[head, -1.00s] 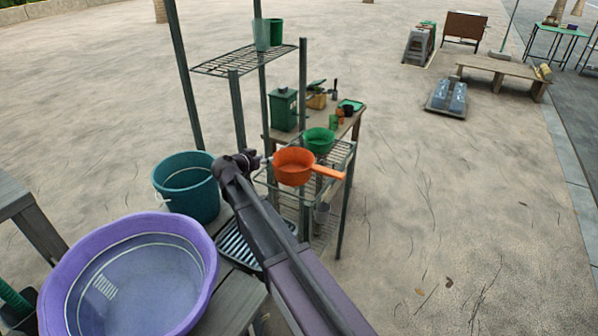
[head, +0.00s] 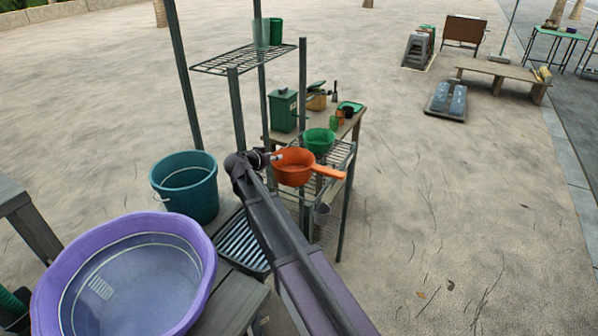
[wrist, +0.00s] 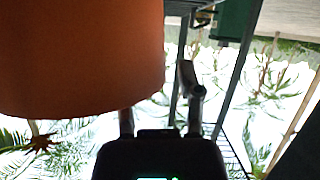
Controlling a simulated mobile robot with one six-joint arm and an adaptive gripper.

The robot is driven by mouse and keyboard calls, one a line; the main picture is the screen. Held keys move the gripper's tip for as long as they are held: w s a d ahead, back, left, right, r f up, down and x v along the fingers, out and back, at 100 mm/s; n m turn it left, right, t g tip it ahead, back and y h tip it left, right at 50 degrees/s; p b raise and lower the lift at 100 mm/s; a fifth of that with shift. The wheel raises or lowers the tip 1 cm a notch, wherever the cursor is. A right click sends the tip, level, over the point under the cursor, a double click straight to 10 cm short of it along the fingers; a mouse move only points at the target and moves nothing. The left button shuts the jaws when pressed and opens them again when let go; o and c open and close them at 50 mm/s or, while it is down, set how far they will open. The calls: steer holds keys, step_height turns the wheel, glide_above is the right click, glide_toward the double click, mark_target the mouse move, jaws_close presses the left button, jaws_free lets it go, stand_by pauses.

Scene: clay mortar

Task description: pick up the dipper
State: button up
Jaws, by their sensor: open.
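My gripper (head: 278,157) is at the orange dipper's left rim, away from the handle. In the wrist view the dipper's orange wall (wrist: 80,60) fills the upper left and hides the tip of one finger. The other finger of my gripper (wrist: 160,108) shows to its right. The fingers are apart; contact with the rim is unclear.
A purple basin (head: 45,290) and a teal bucket (head: 187,200) stand at the left. A tall rack shelf (head: 225,64) with green cups (head: 275,32) rises behind my gripper.

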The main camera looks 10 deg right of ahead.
stand_by(0.3)
jaws_close()
steer(key=shift+r, duration=0.1)
stand_by(0.4)
step_height(320, 180, up, 3)
steer(key=p, duration=0.3)
steer(key=s+d+r+p, duration=0.1)
steer(key=s+p, duration=0.1)
steer(key=s, duration=1.4)
steer(key=shift+d+r, duration=0.15)
steer(key=shift+r, duration=0.25)
